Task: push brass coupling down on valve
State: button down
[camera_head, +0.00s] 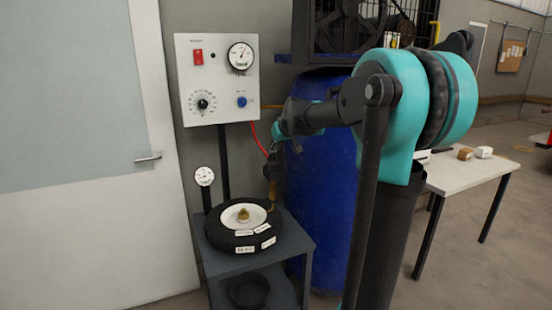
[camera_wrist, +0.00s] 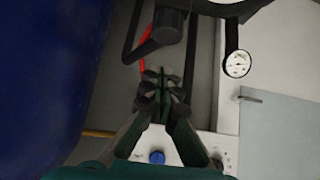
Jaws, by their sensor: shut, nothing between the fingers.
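The tyre (camera_head: 226,237), black with a white hub disc (camera_head: 238,222), lies flat on a grey stand; part of it shows at the top of the wrist view. A brass fitting (camera_head: 243,213) stands upright at the hub's middle. A small brass-coloured piece (camera_head: 272,193) stands at the tyre's right edge, just below my gripper (camera_head: 273,176); it looks like the coupling on the valve. I cannot tell whether my fingers touch it. My gripper's fingers (camera_wrist: 158,78) are shut and empty in the wrist view. A dark round part (camera_wrist: 168,26) lies beyond the fingertips.
The white control panel (camera_head: 219,105) stands behind the tyre, with a red hose (camera_head: 258,140) running down beside my gripper. A gauge (camera_head: 204,176) stands left of the tyre. A blue barrel (camera_head: 322,190) is close on the right. A white table (camera_head: 465,172) stands farther right.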

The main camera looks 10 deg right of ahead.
jog(key=v, duration=0.9)
jog(key=shift+s, duration=0.15)
jog(key=s+d+f+m+g+h, duration=0.1)
jog(key=s+d+f+g, duration=0.1)
jog(key=s+f, duration=1.4)
jog(key=s+d+f+m+g+h, duration=0.1)
jog(key=s+d+f+m+g, duration=0.1)
jog(key=s+f, duration=1.3)
notch_tip(320, 180, down, 3)
jog(key=shift+s+d+r, duration=0.1)
jog(key=shift+s+d, duration=0.2)
jog(key=shift+s, duration=0.1)
jog(key=c, duration=2.2)
grip_release()
